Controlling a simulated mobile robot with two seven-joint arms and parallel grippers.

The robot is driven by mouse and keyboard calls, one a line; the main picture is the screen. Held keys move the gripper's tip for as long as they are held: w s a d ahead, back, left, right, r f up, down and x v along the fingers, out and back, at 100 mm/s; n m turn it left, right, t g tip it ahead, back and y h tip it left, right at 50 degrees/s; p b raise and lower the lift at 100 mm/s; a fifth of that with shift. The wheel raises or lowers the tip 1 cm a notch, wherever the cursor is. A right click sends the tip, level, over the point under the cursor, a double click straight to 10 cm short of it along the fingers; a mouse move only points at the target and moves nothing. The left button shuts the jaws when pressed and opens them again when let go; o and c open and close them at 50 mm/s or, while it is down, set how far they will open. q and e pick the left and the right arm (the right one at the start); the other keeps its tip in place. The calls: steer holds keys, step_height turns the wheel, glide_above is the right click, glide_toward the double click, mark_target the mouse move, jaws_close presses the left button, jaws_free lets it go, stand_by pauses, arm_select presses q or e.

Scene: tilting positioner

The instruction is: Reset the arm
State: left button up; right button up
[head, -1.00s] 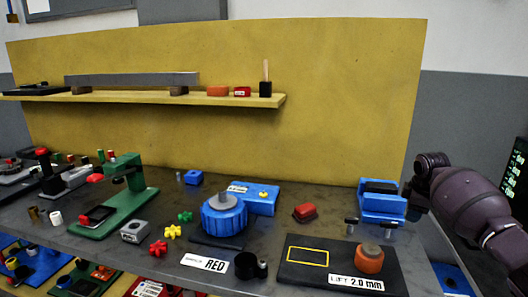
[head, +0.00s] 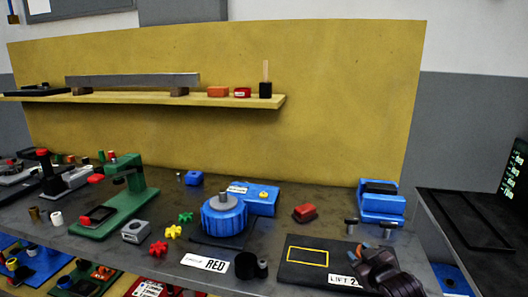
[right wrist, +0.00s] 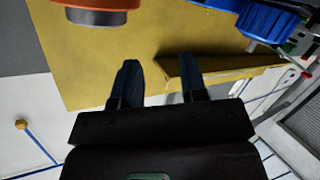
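My right gripper (head: 374,252) is over the right part of a black plate (head: 288,270) that has a yellow outlined rectangle and a partly covered "LIFT" label. In the right wrist view its two fingers (right wrist: 158,80) are spread apart, with nothing between them. An orange round part with a dark face (right wrist: 95,10) shows at the top left of that view, apart from the fingers. In the head view my gripper hides most of that place on the plate. A blue round unit with a grey knob (head: 223,218) stands at the middle of the bench. My left gripper is not in view.
A red block (head: 305,212) and a blue fixture (head: 380,203) stand behind the plate. A "RED" label (head: 207,262) and a black ring holder (head: 250,266) lie to its left. A green press (head: 118,205) stands further left. A yellow back panel (head: 340,110) rises behind.

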steer(key=s+f+m+g+h, duration=0.1)
steer(key=s+f, duration=0.5)
steer(key=s, duration=0.5)
steer(key=s+d+f+m+g+h, duration=0.1)
steer(key=s+f+m, duration=0.1)
steer(key=s+f, duration=0.5)
steer(key=s+d+f+m+g, duration=0.1)
steer(key=s+f, duration=0.5)
steer(key=s, duration=1)
steer(key=shift+f+m+g+h, duration=0.15)
steer(key=shift+m+g+h, duration=0.2)
steer(key=shift+m, duration=0.25)
